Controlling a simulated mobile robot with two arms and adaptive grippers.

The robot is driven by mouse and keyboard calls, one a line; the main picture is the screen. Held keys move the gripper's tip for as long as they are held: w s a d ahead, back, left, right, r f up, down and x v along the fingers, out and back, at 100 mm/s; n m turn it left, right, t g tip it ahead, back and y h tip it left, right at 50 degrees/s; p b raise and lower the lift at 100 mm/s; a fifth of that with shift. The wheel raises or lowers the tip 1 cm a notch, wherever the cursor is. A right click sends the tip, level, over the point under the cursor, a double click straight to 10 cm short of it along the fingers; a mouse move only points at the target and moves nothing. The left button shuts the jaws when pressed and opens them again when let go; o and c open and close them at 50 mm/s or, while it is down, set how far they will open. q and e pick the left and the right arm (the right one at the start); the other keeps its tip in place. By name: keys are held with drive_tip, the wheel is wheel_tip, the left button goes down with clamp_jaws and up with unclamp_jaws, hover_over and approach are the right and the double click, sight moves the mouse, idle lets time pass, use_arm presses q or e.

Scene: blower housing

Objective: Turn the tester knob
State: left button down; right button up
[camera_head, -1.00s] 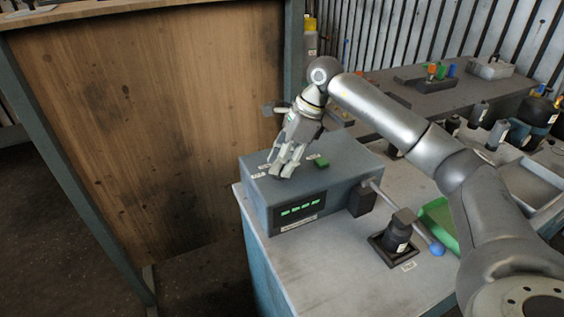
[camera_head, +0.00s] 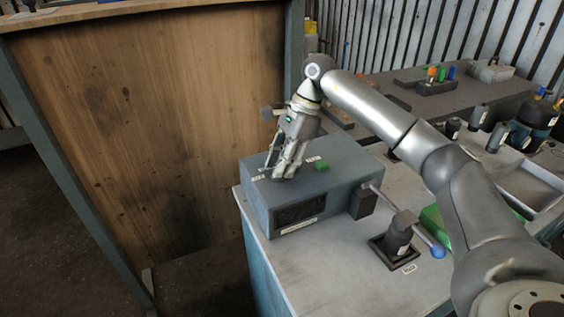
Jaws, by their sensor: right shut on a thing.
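The tester (camera_head: 338,192) is a blue-grey box on the bench, with a dark display (camera_head: 298,211) on its front face. A green button (camera_head: 321,165) sits on its top. My right gripper (camera_head: 279,174) points down at the left part of the tester's top, next to small white labels. It is shut on the knob, which its fingers hide almost wholly. The knob's angle cannot be told. My left gripper is not in view.
A lever with a blue ball end (camera_head: 437,251) sticks out at the tester's right, by a black cylindrical part in a square holder (camera_head: 397,241). A green tray (camera_head: 436,222) lies behind my right arm. A wooden panel (camera_head: 150,130) stands at the left.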

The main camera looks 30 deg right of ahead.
drive_tip(key=o, duration=1)
drive_tip(key=v, duration=1.2)
drive_tip(key=shift+a, duration=0.1)
